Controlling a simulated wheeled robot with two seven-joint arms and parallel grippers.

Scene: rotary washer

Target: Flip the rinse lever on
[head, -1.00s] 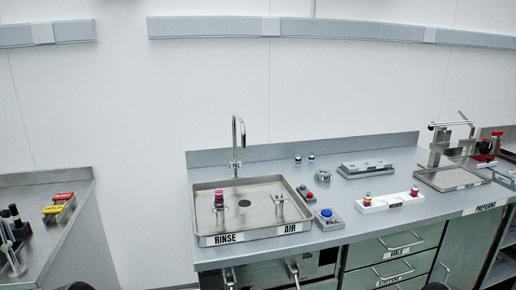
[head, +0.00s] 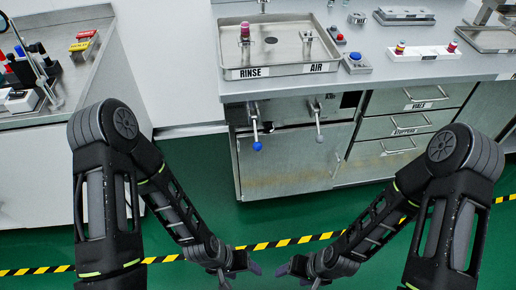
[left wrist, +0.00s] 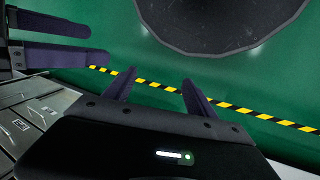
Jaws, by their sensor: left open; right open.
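The rinse lever (head: 256,132), a metal rod with a blue ball end, hangs down from the counter front under the RINSE label (head: 254,72). A similar lever with a grey ball end (head: 318,125) hangs to its right under the AIR label. My left gripper (head: 243,270) is low in the head view, below and apart from the rinse lever. In the left wrist view its two fingers (left wrist: 158,95) are spread and empty. My right gripper (head: 287,271) is close to its right, also open and empty. Its fingers show at the left of the left wrist view (left wrist: 60,40).
A steel sink tray (head: 280,45) holding a red-topped vial (head: 245,30) sits on the counter above the levers. Drawers (head: 410,122) are to the right. A side bench (head: 60,95) stands at left. Green floor with a yellow-black stripe (head: 300,240) lies clear before the cabinet.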

